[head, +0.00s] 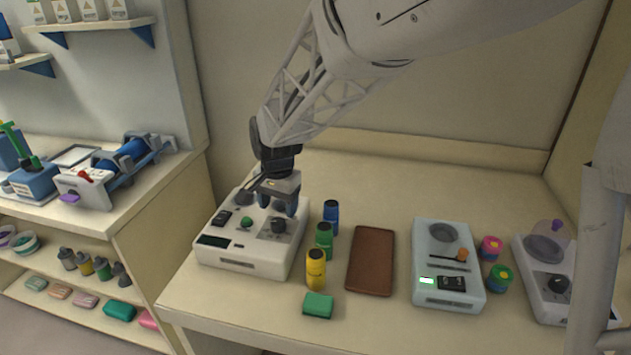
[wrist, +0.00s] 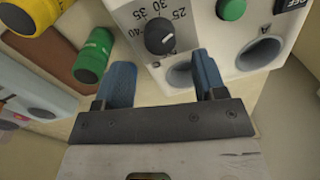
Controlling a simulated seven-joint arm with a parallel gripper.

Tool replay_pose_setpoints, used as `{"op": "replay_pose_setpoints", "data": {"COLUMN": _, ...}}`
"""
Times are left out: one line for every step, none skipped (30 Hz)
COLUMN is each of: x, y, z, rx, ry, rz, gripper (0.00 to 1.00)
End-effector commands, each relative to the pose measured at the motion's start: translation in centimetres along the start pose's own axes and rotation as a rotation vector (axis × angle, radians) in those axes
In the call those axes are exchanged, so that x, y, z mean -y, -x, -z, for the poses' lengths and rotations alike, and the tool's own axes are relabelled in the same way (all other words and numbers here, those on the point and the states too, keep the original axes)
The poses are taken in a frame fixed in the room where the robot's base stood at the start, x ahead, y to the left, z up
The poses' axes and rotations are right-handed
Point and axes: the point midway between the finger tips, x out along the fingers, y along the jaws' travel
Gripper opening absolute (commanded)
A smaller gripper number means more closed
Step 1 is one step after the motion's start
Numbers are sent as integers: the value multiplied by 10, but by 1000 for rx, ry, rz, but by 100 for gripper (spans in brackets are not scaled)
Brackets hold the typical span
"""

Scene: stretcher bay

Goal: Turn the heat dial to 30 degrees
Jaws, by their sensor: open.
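The heat dial is a black knob (wrist: 160,37) with a white mark, on the white machine's top panel; printed numbers 25, 30, 35 and 40 show around it. I cannot tell surely which number the mark points at. In the head view the dial (head: 278,226) is at the right of the white machine (head: 240,263), at the table's left. My gripper (head: 279,203) hangs over the machine, near the dial. In the wrist view my gripper (wrist: 163,80) is open with its blue fingers apart, nothing between them; the dial lies just beyond the fingertips, not gripped.
A green button (head: 246,222) and a switch (head: 222,217) share the panel. Blue (head: 331,214), green (head: 324,240) and yellow (head: 316,268) cylinders stand close on the right. A brown pad (head: 371,262) and another white device (head: 446,295) are further right.

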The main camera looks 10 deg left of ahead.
Motion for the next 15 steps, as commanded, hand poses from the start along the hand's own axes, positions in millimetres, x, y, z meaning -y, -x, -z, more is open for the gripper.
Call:
{"op": "replay_pose_setpoints", "data": {"x": 0, "y": -7, "z": 0, "rx": 1, "ry": 0, "rz": -1, "gripper": 64}}
{"op": "replay_pose_setpoints", "data": {"x": 0, "y": -10, "z": 0, "rx": 1, "ry": 0, "rz": -1, "gripper": 64}}
{"op": "replay_pose_setpoints", "data": {"x": 0, "y": -15, "z": 0, "rx": 1, "ry": 0, "rz": -1, "gripper": 64}}
{"op": "replay_pose_setpoints", "data": {"x": 0, "y": -19, "z": 0, "rx": 1, "ry": 0, "rz": -1, "gripper": 64}}
{"op": "replay_pose_setpoints", "data": {"x": 0, "y": -22, "z": 0, "rx": 1, "ry": 0, "rz": -1, "gripper": 64}}
{"op": "replay_pose_setpoints", "data": {"x": 0, "y": -27, "z": 0, "rx": 1, "ry": 0, "rz": -1, "gripper": 64}}
{"op": "replay_pose_setpoints", "data": {"x": 0, "y": -30, "z": 0, "rx": 1, "ry": 0, "rz": -1, "gripper": 64}}
{"op": "replay_pose_setpoints", "data": {"x": 0, "y": -33, "z": 0, "rx": 1, "ry": 0, "rz": -1, "gripper": 64}}
{"op": "replay_pose_setpoints", "data": {"x": 0, "y": -37, "z": 0, "rx": 1, "ry": 0, "rz": -1, "gripper": 64}}
{"op": "replay_pose_setpoints", "data": {"x": 0, "y": -39, "z": 0, "rx": 0, "ry": 0, "rz": 0, "gripper": 64}}
{"op": "replay_pose_setpoints", "data": {"x": 0, "y": -41, "z": 0, "rx": 0, "ry": 0, "rz": 0, "gripper": 64}}
{"op": "replay_pose_setpoints", "data": {"x": 0, "y": -43, "z": 0, "rx": 0, "ry": 0, "rz": 0, "gripper": 64}}
{"op": "replay_pose_setpoints", "data": {"x": 0, "y": -45, "z": 0, "rx": 0, "ry": 0, "rz": 0, "gripper": 64}}
{"op": "replay_pose_setpoints", "data": {"x": 0, "y": -46, "z": 0, "rx": 0, "ry": 0, "rz": 0, "gripper": 64}}
{"op": "replay_pose_setpoints", "data": {"x": 0, "y": -47, "z": 0, "rx": 0, "ry": 0, "rz": 0, "gripper": 64}}
